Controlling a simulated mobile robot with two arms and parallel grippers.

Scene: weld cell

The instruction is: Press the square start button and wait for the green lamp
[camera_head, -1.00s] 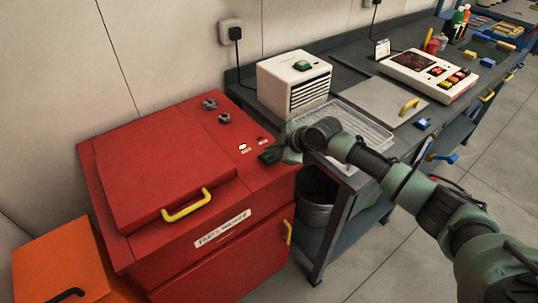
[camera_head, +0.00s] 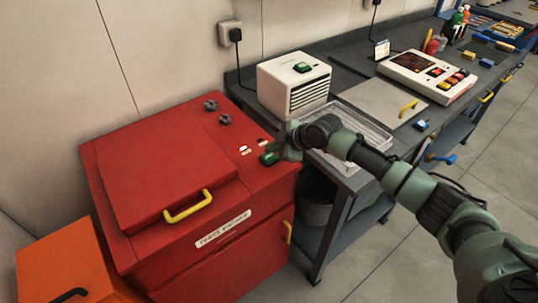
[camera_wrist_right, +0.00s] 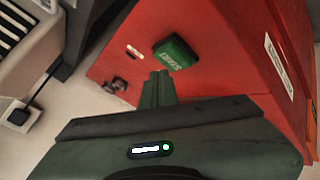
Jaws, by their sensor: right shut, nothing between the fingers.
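The red parts washer (camera_head: 265,186) stands left of the bench. Its square green start button (camera_head: 268,159) is on the right of its top; the wrist view shows the button (camera_wrist_right: 175,52) with the word START. My right gripper (camera_head: 278,149) is shut and empty, right beside the button. In the wrist view its fingertips (camera_wrist_right: 160,74) point at the button's edge; I cannot tell whether they touch. Small white (camera_head: 243,148) and dark red (camera_head: 263,141) spots lie near the button, too small to identify surely. My left gripper is out of view.
The washer's closed lid has a yellow handle (camera_head: 188,206), and two dark knobs (camera_head: 217,112) stand at the back. A white vented box (camera_head: 293,84) and a wire tray (camera_head: 362,124) stand on the bench to the right. An orange box (camera_head: 64,268) is at lower left.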

